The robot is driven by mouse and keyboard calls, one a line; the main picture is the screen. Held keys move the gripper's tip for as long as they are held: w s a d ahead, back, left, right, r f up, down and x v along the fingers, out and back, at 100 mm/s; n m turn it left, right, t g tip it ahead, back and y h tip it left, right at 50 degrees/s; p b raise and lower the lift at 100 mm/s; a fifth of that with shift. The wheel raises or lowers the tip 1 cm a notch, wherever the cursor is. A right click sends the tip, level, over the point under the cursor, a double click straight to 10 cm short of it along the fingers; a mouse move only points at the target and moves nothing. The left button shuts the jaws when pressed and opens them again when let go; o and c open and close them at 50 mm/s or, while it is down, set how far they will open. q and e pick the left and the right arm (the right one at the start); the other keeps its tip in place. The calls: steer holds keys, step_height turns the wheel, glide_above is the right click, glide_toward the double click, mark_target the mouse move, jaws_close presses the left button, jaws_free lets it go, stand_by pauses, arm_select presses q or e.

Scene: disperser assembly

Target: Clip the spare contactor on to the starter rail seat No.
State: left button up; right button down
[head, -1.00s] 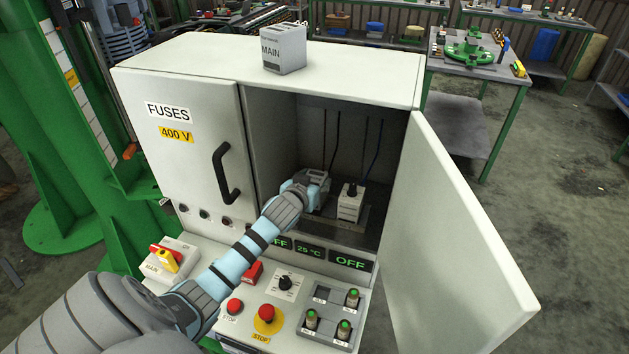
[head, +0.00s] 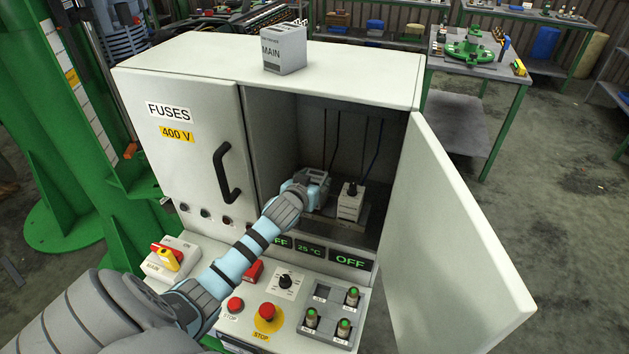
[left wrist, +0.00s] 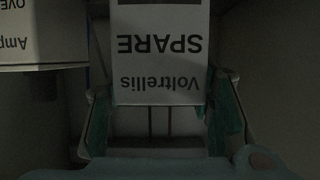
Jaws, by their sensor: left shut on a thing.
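My left gripper (head: 316,180) reaches into the open right bay of the cabinet (head: 365,40). It is shut on the spare contactor (left wrist: 160,50), a pale block whose label reads "Voltrellis SPARE" upside down in the left wrist view. The fingers lie on both sides of it. In the head view the gripper mostly hides the contactor. The starter rail (head: 366,215) runs low in the bay and shows only in part. I cannot tell whether the contactor touches it. My right gripper is not in view.
The cabinet door (head: 450,235) stands open at the right. The block marked MAIN (head: 284,50) sits on top. The sloping panel (head: 232,325) with switches and buttons lies below the bay.

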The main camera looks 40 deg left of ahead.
arm_select(q)
steer(key=shift+r, duration=0.1)
steer(key=shift+f+b, duration=0.85)
steer(key=shift+f, duration=0.6)
steer(key=o, duration=1.5)
steer(key=shift+c, duration=0.2)
steer(key=shift+o, duration=0.2)
steer(key=shift+s, duration=0.1)
steer(key=v, duration=1.2)
